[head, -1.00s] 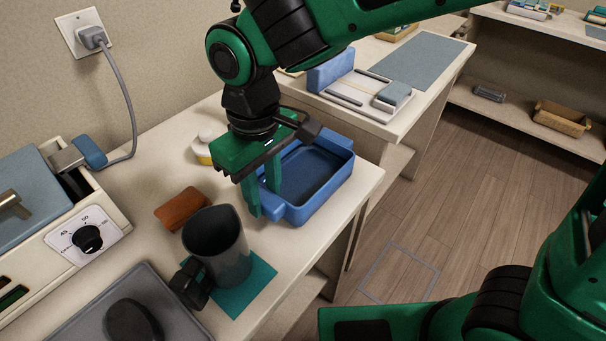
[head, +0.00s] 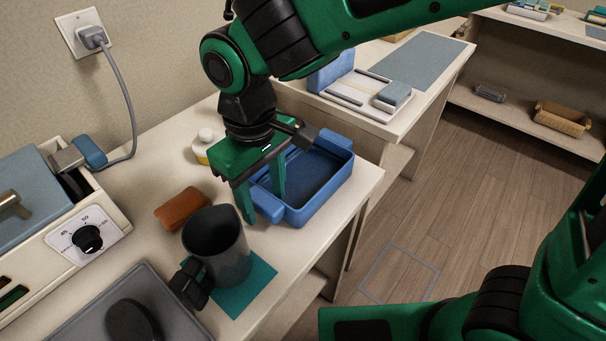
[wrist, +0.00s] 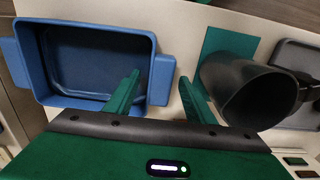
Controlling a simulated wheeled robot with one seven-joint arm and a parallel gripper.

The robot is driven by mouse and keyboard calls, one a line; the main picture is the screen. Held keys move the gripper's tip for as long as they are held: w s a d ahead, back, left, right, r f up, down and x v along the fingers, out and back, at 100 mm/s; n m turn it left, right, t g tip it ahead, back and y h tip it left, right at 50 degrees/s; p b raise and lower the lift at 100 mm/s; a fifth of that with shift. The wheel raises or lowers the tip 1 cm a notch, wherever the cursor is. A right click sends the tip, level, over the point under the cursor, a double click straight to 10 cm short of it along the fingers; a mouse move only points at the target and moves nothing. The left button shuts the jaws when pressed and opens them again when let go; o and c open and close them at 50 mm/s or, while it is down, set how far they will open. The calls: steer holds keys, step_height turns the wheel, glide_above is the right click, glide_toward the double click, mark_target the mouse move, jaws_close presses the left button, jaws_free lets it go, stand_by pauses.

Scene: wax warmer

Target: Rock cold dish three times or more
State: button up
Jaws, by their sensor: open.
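The cold dish, a blue rectangular tub (head: 322,205) with a tab handle at each end, stands on the bench near its right edge. It looks empty and flat on the bench. It also shows in the wrist view (wrist: 95,105). My gripper (head: 264,208) is open at the dish's near handle. In the wrist view my gripper (wrist: 160,77) has one finger over the dish's end wall and inside, the other outside, with the handle between them. I cannot tell whether either finger touches it.
A dark pitcher (head: 222,255) stands on a teal mat (head: 255,285) close in front of the handle. A brown block (head: 182,209) and a yellow-white bottle (head: 203,147) are left of my gripper. A warmer with a dial (head: 88,238) is far left. The floor lies beyond the bench edge.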

steer(key=shift+r, duration=0.15)
steer(key=shift+r, duration=3.85)
step_height(320, 180, up, 11)
steer(key=shift+w, duration=0.15)
steer(key=w+d+f+m, duration=0.2)
steer(key=d+f+m, duration=0.1)
steer(key=d, duration=0.6)
steer(key=w+d+f+m, duration=0.2)
steer(key=w+d, duration=0.1)
steer(key=d, duration=0.6)
steer(key=w+d+f+m, duration=0.2)
steer(key=d+f+m, duration=0.1)
steer(key=d, duration=0.6)
steer(key=s+d+f+m, duration=0.4)
steer(key=s+d, duration=0.3)
steer(key=d, duration=0.3)
steer(key=s+d+f+m, duration=0.4)
steer(key=s+d+f, duration=0.2)
steer(key=d, duration=0.3)
steer(key=shift+s+d, duration=0.4)
steer(key=shift+s, duration=0.2)
